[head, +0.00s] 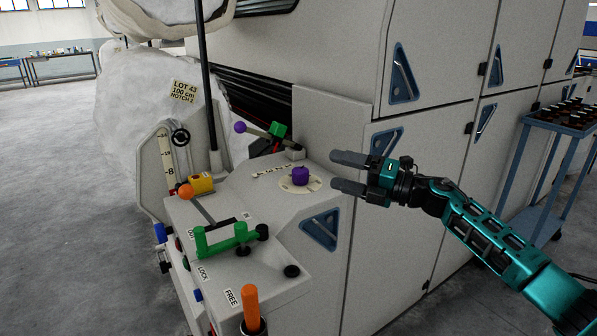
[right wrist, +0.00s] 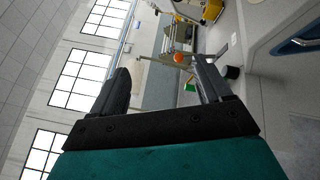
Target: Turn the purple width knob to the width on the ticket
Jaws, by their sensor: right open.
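The purple width knob (head: 300,174) stands on a pale round dial plate (head: 287,187) on top of the machine's console. The dial's markings are too small to read. The ticket (head: 184,92) on the white bale reads LOT 43, 100 cm, NOTCH 2. My right gripper (head: 333,171) is open and empty in the head view, to the right of the knob, its fingers pointing left and apart from it. Its fingers (right wrist: 163,78) also show in the right wrist view, with nothing between them; I cannot make out the knob there. My left gripper is not in view.
A purple ball lever (head: 240,127) with a green block stands behind the knob. An orange ball lever (head: 186,191), green handle (head: 225,238) and orange upright grip (head: 250,303) are on the console's left and front. A blue cart (head: 540,125) stands far right.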

